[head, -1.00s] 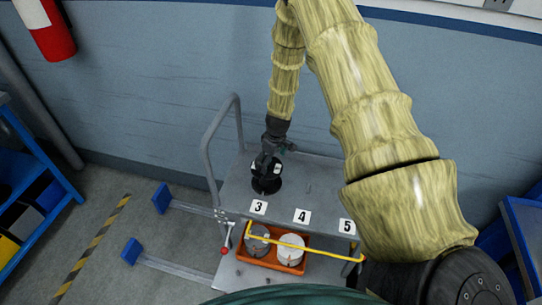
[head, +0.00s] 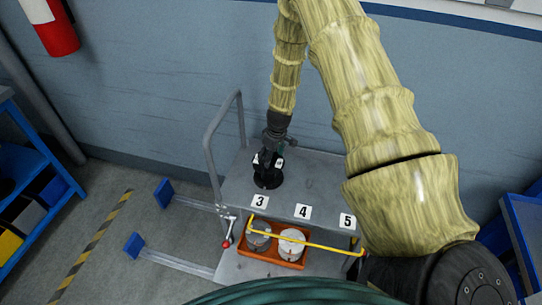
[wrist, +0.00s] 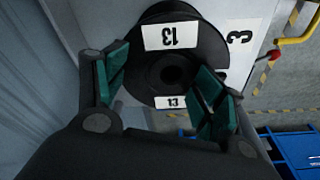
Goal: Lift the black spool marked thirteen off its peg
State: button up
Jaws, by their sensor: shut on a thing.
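The black spool (head: 268,181) stands at the left part of the grey cart's top, behind the label 3. In the wrist view the spool (wrist: 173,82) shows a round black flange, a dark centre hole and white labels reading 13. My gripper (head: 269,163) reaches down onto it from above. In the wrist view my gripper (wrist: 160,88) has its green-padded fingers on opposite sides of the spool's middle, shut on it. The peg is hidden by the spool. I cannot tell whether there is a gap between the spool and the cart top.
The cart top (head: 320,178) is bare to the right, with labels 3, 4 and 5 along its front edge. Below, an orange bin (head: 262,255) holds pale spools behind a yellow bar (head: 305,240). A grey handrail (head: 212,150) rises at the cart's left, close to my gripper.

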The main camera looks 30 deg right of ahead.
jog(key=shift+s+d+f, duration=0.25)
jog(key=shift+d+f, duration=0.05)
jog(key=shift+d, duration=0.1)
jog(key=shift+r, duration=0.3)
grip_shut()
jog(key=shift+d+p, duration=0.15)
jog(key=shift+p, duration=0.15)
jog(key=shift+w+a+r, duration=0.2)
jog(key=shift+w+a, duration=0.05)
jog(key=shift+r+p, duration=0.15)
jog(key=shift+p, duration=0.15)
jog(key=shift+r+p, duration=0.55)
jog(key=shift+r, duration=0.45)
